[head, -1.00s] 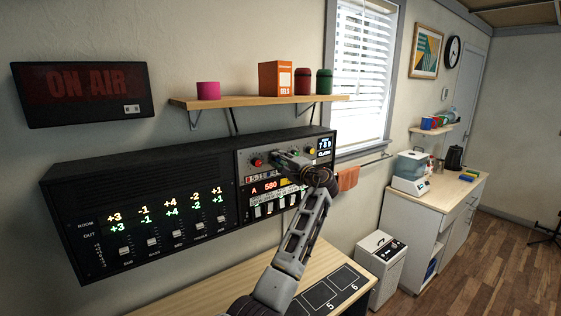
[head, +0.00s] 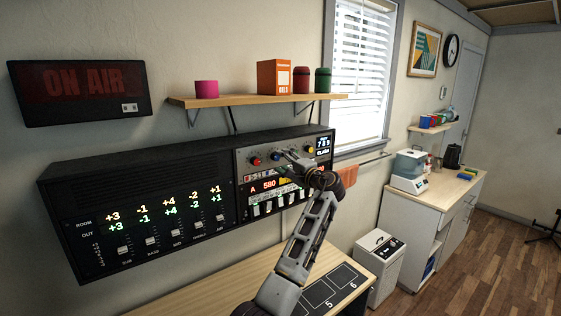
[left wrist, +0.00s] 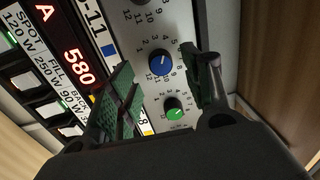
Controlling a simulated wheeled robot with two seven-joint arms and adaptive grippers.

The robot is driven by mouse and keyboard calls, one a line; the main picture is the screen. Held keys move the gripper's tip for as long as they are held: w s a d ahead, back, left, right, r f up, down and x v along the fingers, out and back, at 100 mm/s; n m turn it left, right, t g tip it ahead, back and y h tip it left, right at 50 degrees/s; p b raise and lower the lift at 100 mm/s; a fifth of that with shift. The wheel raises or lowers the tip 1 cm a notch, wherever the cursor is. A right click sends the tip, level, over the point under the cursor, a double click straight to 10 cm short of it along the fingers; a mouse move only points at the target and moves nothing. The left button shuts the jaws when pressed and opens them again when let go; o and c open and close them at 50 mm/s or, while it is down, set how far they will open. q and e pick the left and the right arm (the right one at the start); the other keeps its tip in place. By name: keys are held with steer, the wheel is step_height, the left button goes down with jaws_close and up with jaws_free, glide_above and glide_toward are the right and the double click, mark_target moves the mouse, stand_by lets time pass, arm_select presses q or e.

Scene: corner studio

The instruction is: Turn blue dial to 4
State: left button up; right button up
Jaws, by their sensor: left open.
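The blue dial (head: 276,156) sits on the grey upper panel of the black console, right of a red dial (head: 256,161). In the left wrist view the blue dial (left wrist: 160,62) has a white pointer mark and a ring of printed numbers; I cannot tell for certain which number it points at. A green dial (left wrist: 175,108) sits beside it. My left gripper (head: 289,156) is open in front of the panel. In the wrist view its fingers (left wrist: 160,78) appear on either side of the blue dial, with no clear contact. My right gripper is not in view.
A yellow dial (head: 310,149) sits further right on the panel. A shelf (head: 240,100) with a pink cup, an orange box and two canisters hangs above the console. The wooden desk (head: 215,275) is below. White sliders stick out under the displays.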

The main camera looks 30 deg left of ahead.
arm_select(q)
steer(key=v, duration=0.9)
steer(key=shift+f, duration=0.1)
stand_by(0.3)
